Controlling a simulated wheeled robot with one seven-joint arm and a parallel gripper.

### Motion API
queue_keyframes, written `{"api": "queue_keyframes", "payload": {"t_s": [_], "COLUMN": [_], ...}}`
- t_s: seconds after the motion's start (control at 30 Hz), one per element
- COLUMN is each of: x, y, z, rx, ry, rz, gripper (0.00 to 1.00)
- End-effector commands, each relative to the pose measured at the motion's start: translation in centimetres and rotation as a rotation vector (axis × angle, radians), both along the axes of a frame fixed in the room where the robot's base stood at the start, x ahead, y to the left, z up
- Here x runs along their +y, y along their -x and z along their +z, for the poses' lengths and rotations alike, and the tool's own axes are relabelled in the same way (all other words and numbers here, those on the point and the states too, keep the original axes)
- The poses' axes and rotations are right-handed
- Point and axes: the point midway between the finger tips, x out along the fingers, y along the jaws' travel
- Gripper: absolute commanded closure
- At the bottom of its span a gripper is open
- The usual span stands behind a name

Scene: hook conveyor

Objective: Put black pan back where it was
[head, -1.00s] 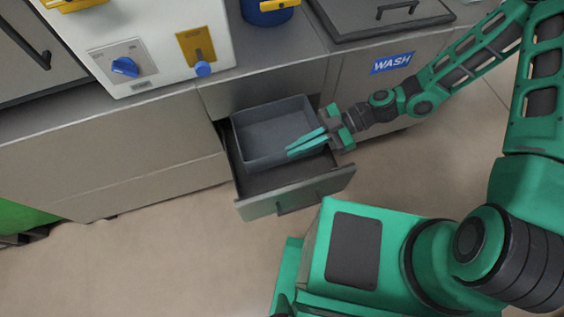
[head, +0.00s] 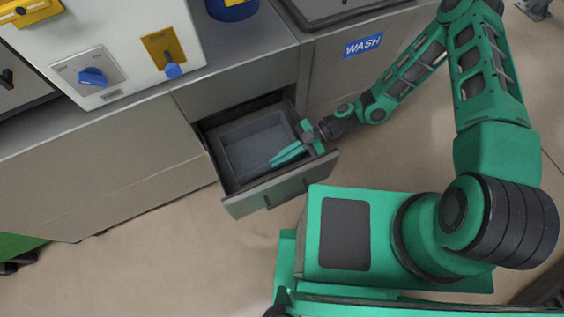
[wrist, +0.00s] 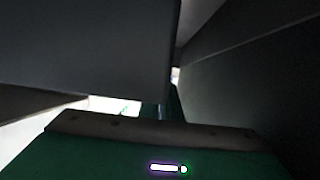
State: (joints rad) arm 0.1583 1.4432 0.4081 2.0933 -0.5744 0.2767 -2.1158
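The black pan (head: 250,138), a dark grey rectangular tray, sits low inside the open drawer (head: 245,204) in the head view. My gripper (head: 275,161) reaches in from the right. Its two green fingers lie close together at the pan's right side and look shut on its wall. In the wrist view, the pan's dark wall (wrist: 90,60) fills the upper left, close to the camera, and hides most of the fingers. Whether the pan rests fully on the drawer floor cannot be seen.
A white machine (head: 120,45) with blue knobs stands on the counter (head: 85,120) at the left. A blue container (head: 232,10) is behind the drawer.

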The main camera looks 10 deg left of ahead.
Motion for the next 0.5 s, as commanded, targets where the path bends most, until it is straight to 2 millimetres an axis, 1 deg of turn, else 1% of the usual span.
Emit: {"api": "queue_keyframes", "payload": {"t_s": [0.17,0.4,0.5], "x": [0.1,0.0,0.0], "y": [0.0,0.1,0.0], "z": [-1.0,-3.7,-3.9], "rx": [0.000,0.001,0.000], "ry": [-0.002,-0.002,0.000], "rz": [0.000,0.001,0.001], "gripper": [1.00,1.00,1.00]}}
